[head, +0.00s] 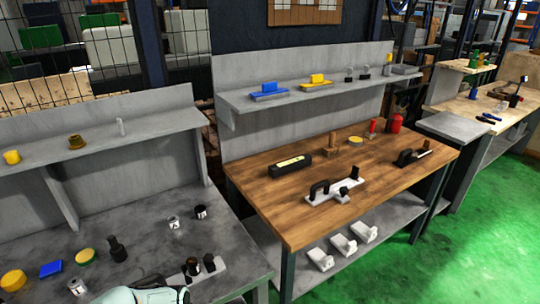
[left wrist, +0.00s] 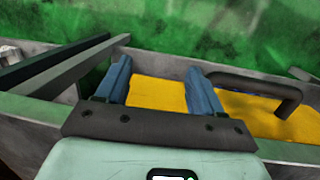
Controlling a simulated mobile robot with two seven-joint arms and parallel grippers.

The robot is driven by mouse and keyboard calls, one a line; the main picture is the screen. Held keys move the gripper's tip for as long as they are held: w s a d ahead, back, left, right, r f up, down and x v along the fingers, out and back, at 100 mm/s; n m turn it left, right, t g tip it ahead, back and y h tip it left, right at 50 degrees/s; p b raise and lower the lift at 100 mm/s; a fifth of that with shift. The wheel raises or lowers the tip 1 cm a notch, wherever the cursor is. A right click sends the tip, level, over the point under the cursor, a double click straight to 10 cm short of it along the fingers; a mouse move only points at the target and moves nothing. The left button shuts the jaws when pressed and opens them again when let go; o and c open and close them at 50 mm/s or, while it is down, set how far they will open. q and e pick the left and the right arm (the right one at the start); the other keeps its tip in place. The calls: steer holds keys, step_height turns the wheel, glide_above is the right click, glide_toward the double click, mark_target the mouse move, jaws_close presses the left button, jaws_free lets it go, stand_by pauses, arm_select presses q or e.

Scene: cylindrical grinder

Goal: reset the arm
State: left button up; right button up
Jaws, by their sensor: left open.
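My left gripper (left wrist: 158,72) shows in the left wrist view with its two blue fingers apart and nothing between the tips. Behind the fingers is a flat yellow surface (left wrist: 160,93); I cannot tell whether the fingers touch it. In the head view only a pale part of my own arm shows at the bottom edge, over the grey bench, and the left fingers are not visible there. My right gripper is in neither view.
The grey bench (head: 150,224) holds several small parts, including a blue block (head: 51,269). The wooden-topped bench (head: 262,205) carries a black-handled fixture (head: 335,191). A dark curved handle (left wrist: 270,90) is right of the fingers. Green floor (head: 480,235) is open at right.

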arm_select(q)
steer(key=s+d+f, duration=0.2)
steer(key=s+f, duration=0.3)
steer(key=s, duration=0.3)
steer(key=s+d+f+m+h, duration=0.1)
steer(key=s+d+f, duration=0.2)
steer(key=s, duration=0.6)
steer(key=s+d+f+h, duration=0.1)
steer(key=s+d+f, duration=0.2)
steer(key=s+f, duration=0.4)
steer(key=shift+s+f+m, duration=0.25)
steer(key=shift+s+m, duration=0.15)
steer(key=shift+s, duration=0.35)
